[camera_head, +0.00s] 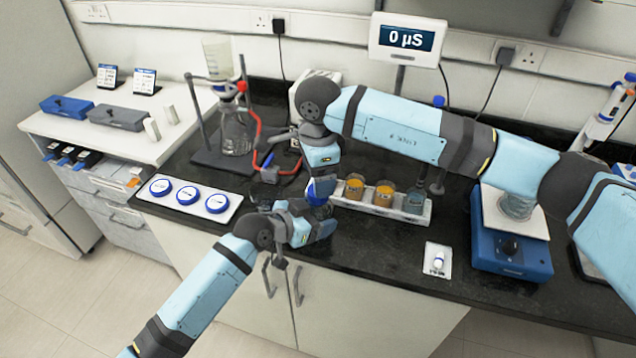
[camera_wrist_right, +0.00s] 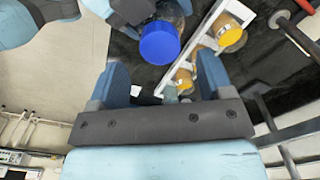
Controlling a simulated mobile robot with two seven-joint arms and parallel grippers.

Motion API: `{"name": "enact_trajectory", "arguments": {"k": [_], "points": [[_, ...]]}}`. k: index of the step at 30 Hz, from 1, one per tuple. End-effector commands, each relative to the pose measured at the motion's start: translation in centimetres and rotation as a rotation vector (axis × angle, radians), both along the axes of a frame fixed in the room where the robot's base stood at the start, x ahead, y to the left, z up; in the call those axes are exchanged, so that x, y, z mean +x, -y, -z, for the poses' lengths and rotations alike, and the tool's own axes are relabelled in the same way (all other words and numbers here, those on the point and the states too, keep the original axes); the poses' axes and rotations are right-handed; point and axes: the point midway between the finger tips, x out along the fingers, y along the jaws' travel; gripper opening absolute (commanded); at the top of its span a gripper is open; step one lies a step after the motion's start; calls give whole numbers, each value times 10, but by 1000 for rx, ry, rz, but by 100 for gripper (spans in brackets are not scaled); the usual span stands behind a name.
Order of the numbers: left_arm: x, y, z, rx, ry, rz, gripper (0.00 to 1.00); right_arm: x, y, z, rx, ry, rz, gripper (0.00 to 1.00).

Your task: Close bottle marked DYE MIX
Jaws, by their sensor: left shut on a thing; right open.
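My left gripper (camera_head: 308,208) is shut on a bottle near the front edge of the dark bench; its arm comes from the lower left. The bottle's blue cap (camera_wrist_right: 160,43) shows clearly in the right wrist view, and in the head view it appears as a blue patch (camera_head: 320,190) between the grippers. The bottle's body is mostly hidden, and I cannot read any marking on it. My right gripper (camera_wrist_right: 162,78) points down over the bottle. Its fingers are open and apart, with the cap beyond their tips. Whether they touch the cap is not clear.
A white rack (camera_head: 345,202) with two orange jars and a grey-blue one stands just right of the grippers. A tray (camera_head: 228,214) with three blue-ringed discs lies left. Glassware on a stand (camera_head: 232,128) is behind. A blue stirrer (camera_head: 510,260) stands right.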

Motion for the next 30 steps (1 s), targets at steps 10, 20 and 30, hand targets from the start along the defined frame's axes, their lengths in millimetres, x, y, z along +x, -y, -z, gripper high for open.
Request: {"name": "enact_trajectory", "arguments": {"k": [10,20,30], "points": [[0,0,0,0,0,0,6,0,0,-3,0,0,-25,70],[0,0,0,0,0,0,6,0,0,-29,-1,2,-439,70],[0,0,0,0,0,0,6,0,0,-36,-1,0,-582,70]]}}
